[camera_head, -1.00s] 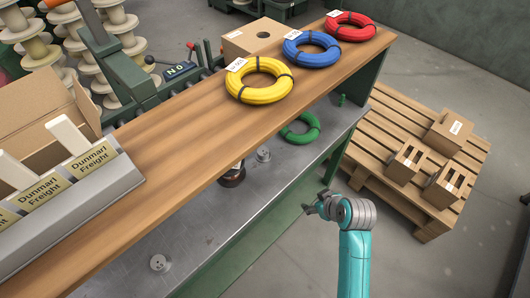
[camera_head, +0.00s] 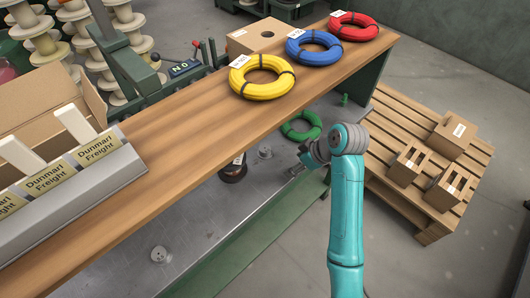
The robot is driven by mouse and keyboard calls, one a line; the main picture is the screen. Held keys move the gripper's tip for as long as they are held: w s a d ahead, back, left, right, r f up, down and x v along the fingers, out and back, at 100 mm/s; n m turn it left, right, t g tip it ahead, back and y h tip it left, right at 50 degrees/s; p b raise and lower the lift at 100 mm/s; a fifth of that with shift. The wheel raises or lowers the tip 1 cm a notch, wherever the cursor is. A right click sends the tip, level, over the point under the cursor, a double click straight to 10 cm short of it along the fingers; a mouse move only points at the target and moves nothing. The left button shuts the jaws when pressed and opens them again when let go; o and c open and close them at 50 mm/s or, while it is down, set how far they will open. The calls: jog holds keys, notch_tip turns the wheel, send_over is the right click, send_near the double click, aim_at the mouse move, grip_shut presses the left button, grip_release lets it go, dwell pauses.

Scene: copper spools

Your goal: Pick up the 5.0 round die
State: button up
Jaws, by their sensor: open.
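Two small round grey metal pieces, which look like dies, lie on the grey metal lower surface (camera_head: 215,215). One round piece (camera_head: 265,152) is near the green coil, and the other round piece (camera_head: 159,254) is at the front left. Any size marking is too small to read, so I cannot tell which is 5.0. My gripper (camera_head: 294,171) is open, over the right part of the metal surface, to the right of and nearer than the far piece. Its fingers are small and partly hidden by my wrist.
A wooden shelf (camera_head: 150,180) overhangs the metal surface, bearing yellow (camera_head: 262,88), blue (camera_head: 313,58) and red (camera_head: 352,33) coils. A green coil (camera_head: 301,136) and a dark round object (camera_head: 233,174) lie beneath. A pallet (camera_head: 390,185) with boxes stands right.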

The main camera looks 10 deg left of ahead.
aim_at(266, 149)
jog(key=w+a, duration=0.1)
jog(key=a, duration=0.2)
jog(key=w+a, duration=0.2)
jog(key=a, duration=0.1)
jog(key=w+a, duration=0.1)
jog(key=a, duration=0.2)
jog(key=shift+w+a, duration=0.25)
jog(key=shift+w, duration=0.1)
jog(key=shift+w+a+f, duration=0.15)
jog(key=shift+a+f, duration=0.05)
jog(key=shift+f, duration=0.35)
grip_shut()
